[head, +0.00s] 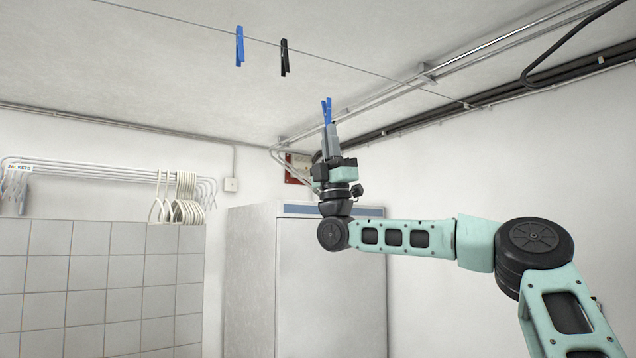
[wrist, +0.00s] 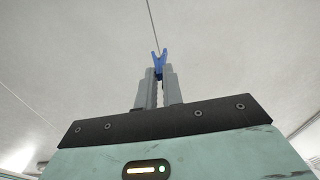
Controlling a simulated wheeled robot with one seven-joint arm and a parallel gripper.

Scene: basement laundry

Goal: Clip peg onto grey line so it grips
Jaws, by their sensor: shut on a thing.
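The grey line (head: 335,58) runs across under the ceiling, from upper left to the pipes at right; a thin line also shows in the wrist view (wrist: 153,25). A blue peg (head: 239,46) and a black peg (head: 285,58) hang on it. My gripper (head: 328,125) points up and is shut on another blue peg (head: 327,108), whose forked end stands above the fingertips. In the head view this peg shows below the line. In the wrist view the held peg (wrist: 160,62) has its open fork towards the line; whether they touch I cannot tell.
Pipes and dark cables (head: 480,100) run along the wall and ceiling at right. A tall white cabinet (head: 305,285) stands behind my arm. A rail with white hangers (head: 110,172) is at left. The air around the line's middle is clear.

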